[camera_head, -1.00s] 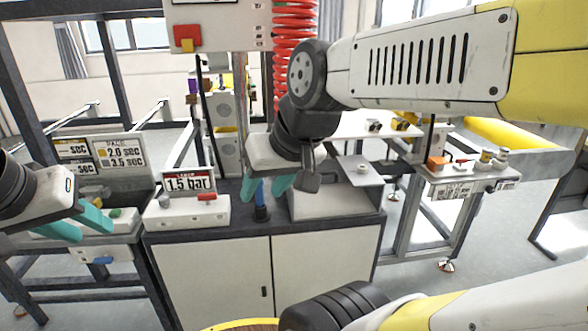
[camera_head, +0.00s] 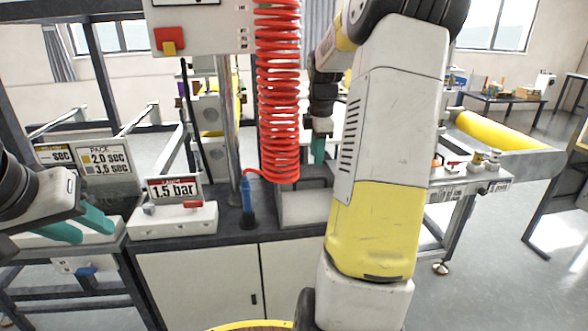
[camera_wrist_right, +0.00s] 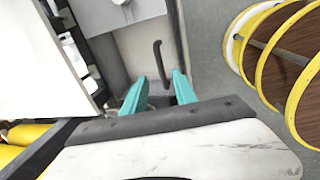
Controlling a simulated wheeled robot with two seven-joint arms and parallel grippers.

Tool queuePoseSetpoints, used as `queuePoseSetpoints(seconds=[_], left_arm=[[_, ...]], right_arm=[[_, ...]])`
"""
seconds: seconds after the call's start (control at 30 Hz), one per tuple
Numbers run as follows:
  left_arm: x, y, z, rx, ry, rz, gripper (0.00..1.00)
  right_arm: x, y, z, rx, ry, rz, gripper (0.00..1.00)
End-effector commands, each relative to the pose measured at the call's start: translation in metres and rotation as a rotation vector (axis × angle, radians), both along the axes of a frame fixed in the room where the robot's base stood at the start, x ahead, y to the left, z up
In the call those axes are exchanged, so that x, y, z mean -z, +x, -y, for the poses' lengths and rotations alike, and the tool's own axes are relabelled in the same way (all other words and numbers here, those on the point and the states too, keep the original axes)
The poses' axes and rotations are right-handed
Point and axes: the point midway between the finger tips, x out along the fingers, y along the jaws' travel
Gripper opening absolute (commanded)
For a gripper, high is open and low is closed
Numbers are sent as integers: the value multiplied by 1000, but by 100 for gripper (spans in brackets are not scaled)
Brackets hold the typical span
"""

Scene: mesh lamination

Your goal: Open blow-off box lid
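The blow-off box appears to be the pale box (camera_head: 305,207) on the dark-topped cabinet in the head view. Its upper part looks dark, and my right arm hides its right side. My right gripper (camera_head: 318,150) is above and behind the box there, its fingers partly hidden. In the right wrist view my right gripper (camera_wrist_right: 159,92) has its teal fingers apart and empty. A dark bar handle (camera_wrist_right: 158,62) on a pale panel lies just beyond the fingertips, roughly between them. I cannot tell whether this panel is the lid. My left gripper (camera_head: 78,226) is open at the left.
A red coiled hose (camera_head: 278,95) hangs left of my right arm, with a blue nozzle (camera_head: 247,196) below. A 1.5 bar sign (camera_head: 173,188) stands on a white unit (camera_head: 172,220). A yellow-ringed round object (camera_wrist_right: 285,60) is at the right wrist view's right.

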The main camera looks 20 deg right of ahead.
Motion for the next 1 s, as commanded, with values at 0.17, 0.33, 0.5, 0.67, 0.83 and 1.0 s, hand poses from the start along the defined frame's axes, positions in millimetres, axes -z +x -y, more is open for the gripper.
queuePoseSetpoints(seconds=[0.17, 0.33, 0.5, 0.67, 0.83, 1.0], left_arm=[[0, 0, 0, 0, 0, 0, 36], [0, 0, 0, 0, 0, 0, 36], [0, 0, 0, 0, 0, 0, 36], [0, 0, 0, 0, 0, 0, 36], [0, 0, 0, 0, 0, 0, 36], [0, 0, 0, 0, 0, 0, 36]], right_arm=[[22, 4, 1, -6, 1, -5, 34], [50, 9, 2, -5, 1, -4, 34], [68, 13, 3, -4, 0, -2, 34], [75, 15, 3, -4, 0, -1, 34], [75, 15, 3, -4, -1, 0, 34], [75, 14, 3, -4, -1, 0, 9]])
